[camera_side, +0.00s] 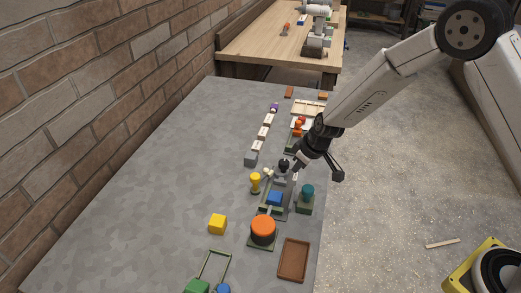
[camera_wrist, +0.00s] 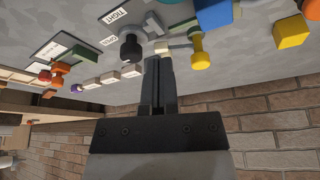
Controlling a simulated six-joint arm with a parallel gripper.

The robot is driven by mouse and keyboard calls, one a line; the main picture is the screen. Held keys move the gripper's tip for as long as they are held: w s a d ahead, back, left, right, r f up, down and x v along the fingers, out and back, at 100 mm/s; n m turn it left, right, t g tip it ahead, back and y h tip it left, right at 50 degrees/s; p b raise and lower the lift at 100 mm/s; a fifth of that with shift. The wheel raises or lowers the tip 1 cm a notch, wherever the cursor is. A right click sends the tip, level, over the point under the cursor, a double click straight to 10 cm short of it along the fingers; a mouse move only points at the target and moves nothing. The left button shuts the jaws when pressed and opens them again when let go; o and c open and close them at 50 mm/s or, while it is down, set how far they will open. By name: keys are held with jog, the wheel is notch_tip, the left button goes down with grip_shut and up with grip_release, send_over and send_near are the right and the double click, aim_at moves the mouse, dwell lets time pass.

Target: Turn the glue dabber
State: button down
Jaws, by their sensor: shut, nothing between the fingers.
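No label names the glue dabber. A yellow piece with a rounded head and narrow neck (camera_side: 255,182) may be it, but I cannot tell for sure. It also shows in the wrist view (camera_wrist: 200,52), with a pale small piece (camera_wrist: 176,45) beside it. A dark round knob on a grey fixture (camera_side: 283,163) stands close to my gripper (camera_side: 297,167); it shows in the wrist view (camera_wrist: 131,50) beside labels reading TIGHT and OPEN. My gripper (camera_wrist: 158,62) is shut and empty, its fingertips apart from the yellow piece.
A blue block (camera_side: 275,198), a teal knobbed piece (camera_side: 307,194) and a big orange button (camera_side: 263,228) stand nearby. A yellow cube (camera_side: 217,224) and a brown tray (camera_side: 293,260) are nearer the camera. The grey table's left side is clear beside the brick wall.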

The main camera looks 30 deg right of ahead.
aim_at(269, 171)
jog(key=x, duration=0.7)
jog(key=shift+f, duration=0.2)
jog(key=shift+w+a, duration=0.25)
jog(key=shift+w, duration=0.4)
jog(key=shift+w+a, duration=0.3)
jog(key=shift+w, duration=0.3)
jog(key=shift+w+a, duration=0.25)
jog(key=shift+w, duration=0.4)
jog(key=shift+w+a, duration=0.1)
jog(key=shift+w, duration=1.35)
jog(key=shift+r, duration=0.15)
jog(key=v, duration=0.7)
jog(key=shift+s+r, duration=0.15)
jog(key=shift+r, duration=0.1)
jog(key=shift+s, duration=0.1)
